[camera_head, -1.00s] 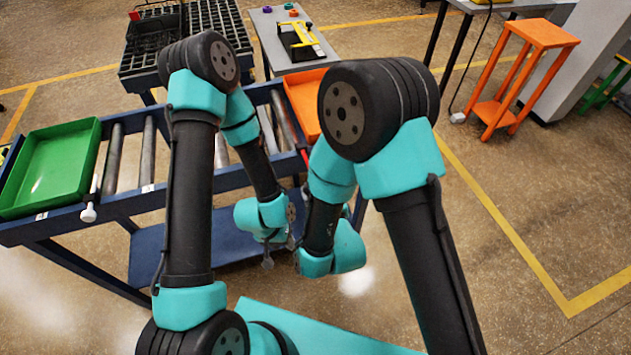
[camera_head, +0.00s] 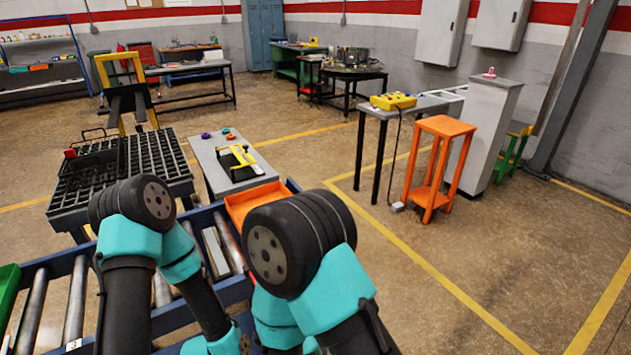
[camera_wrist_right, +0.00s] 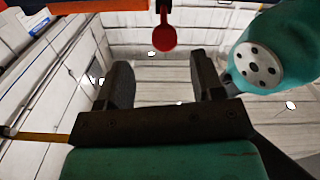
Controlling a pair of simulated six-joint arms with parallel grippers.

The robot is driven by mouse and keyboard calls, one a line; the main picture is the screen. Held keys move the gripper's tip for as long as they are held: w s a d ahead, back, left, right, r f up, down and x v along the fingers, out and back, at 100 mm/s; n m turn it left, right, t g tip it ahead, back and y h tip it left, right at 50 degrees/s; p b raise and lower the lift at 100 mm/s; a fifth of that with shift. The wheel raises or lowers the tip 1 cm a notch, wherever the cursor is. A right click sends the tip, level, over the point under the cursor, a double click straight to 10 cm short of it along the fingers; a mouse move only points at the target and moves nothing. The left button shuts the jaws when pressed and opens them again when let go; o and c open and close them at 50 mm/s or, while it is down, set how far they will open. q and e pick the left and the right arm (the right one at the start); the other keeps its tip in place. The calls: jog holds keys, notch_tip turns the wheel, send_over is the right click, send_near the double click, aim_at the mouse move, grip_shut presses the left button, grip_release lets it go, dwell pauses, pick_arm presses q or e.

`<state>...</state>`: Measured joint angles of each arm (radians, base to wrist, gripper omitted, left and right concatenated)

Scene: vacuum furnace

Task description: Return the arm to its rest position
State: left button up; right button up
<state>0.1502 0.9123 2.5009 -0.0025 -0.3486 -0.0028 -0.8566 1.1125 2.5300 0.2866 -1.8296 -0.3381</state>
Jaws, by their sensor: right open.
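My two teal and black arms are folded in the lower left of the head view, over the roller conveyor. Neither gripper's fingers can be made out there. In the right wrist view my right gripper (camera_wrist_right: 160,88) shows two dark fingers spread wide apart, with nothing between them. It faces a pale panelled surface in the background. A teal arm link of mine shows at the right of that view.
The roller conveyor (camera_head: 75,300) carries an orange tray (camera_head: 250,198) and a green tray (camera_head: 8,290). Behind are a black grid rack (camera_head: 155,160), a grey table (camera_head: 212,160) with a yellow-black tool, and an orange stand (camera_head: 436,165). Open floor lies at the right.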

jog(key=w+d+f+m+g+h, duration=0.3)
jog(key=d+f, duration=0.4)
jog(key=d, duration=0.1)
jog(key=w+d+f+m+g+h, duration=0.2)
jog(key=d+f+m+g, duration=0.1)
jog(key=d+f, duration=0.5)
jog(key=s+d+f+m+g, duration=0.2)
jog(key=s+d+f+g, duration=0.1)
jog(key=d, duration=0.5)
jog(key=s+d+f+m+g+h, duration=0.1)
jog(key=s+d+f+m+g, duration=0.2)
jog(key=s+d, duration=0.3)
jog(key=d+g, duration=0.1)
jog(key=d, duration=0.2)
jog(key=shift+s+g, duration=0.2)
jog(key=shift+g, duration=0.1)
jog(key=shift+w+a+f, duration=0.1)
jog(key=shift+a, duration=0.1)
